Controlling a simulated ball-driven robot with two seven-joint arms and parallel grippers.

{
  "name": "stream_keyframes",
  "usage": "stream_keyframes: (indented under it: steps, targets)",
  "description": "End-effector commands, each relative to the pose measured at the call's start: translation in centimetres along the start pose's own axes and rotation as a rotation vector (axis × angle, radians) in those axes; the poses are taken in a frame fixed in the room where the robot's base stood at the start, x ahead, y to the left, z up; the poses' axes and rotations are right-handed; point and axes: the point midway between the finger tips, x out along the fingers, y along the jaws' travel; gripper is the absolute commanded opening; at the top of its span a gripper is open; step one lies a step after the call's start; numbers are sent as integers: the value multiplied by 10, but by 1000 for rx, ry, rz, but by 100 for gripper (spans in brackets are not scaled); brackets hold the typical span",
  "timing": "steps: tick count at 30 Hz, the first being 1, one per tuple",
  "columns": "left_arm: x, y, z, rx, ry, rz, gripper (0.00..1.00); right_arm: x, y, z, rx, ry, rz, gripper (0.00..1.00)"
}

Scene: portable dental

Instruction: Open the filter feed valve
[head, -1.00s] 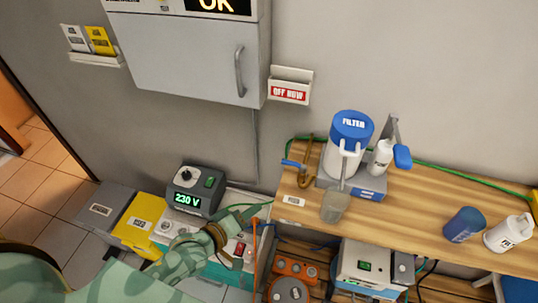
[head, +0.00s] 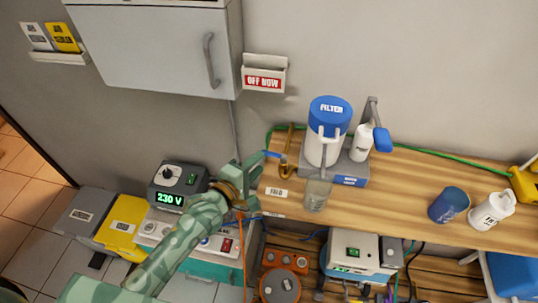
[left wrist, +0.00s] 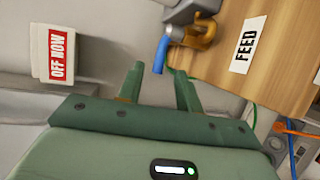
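The feed valve is a brass fitting (head: 289,150) with a blue lever (head: 271,154), at the left end of the wooden counter beside the filter (head: 327,135). In the left wrist view the blue lever (left wrist: 161,55) hangs from the brass fitting (left wrist: 203,33), near a white FEED label (left wrist: 249,45). My left gripper (head: 250,172) is just left of the lever. In the left wrist view its two fingers (left wrist: 160,80) stand apart with nothing gripped. The lever's end lies just ahead of the gap between the fingertips; contact cannot be told. My right gripper is not in view.
A glass (head: 317,192) stands in front of the filter. A white bottle (head: 362,143), a blue cup (head: 449,205) and another white bottle (head: 492,210) are farther right. An OFF NOW holder (head: 264,76) hangs on the wall.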

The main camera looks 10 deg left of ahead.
Motion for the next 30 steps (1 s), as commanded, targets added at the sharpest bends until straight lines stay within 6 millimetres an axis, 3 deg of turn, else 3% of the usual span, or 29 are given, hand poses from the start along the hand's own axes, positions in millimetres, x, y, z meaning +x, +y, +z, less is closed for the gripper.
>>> stream_keyframes:
  steps: [3,9,20,21,24,25,30]
  targets:
    - [28,-2,0,1,0,1,35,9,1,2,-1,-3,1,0]
    - [56,-2,0,0,0,0,35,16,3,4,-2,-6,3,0]
    - [63,0,0,2,0,0,35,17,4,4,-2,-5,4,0]
    - [63,0,0,2,0,0,32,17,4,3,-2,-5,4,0]
    - [63,0,0,2,0,0,5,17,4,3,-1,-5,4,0]
    - [63,0,0,2,0,0,0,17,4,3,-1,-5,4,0]
    - [63,0,0,2,-1,-1,0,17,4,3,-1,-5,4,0]
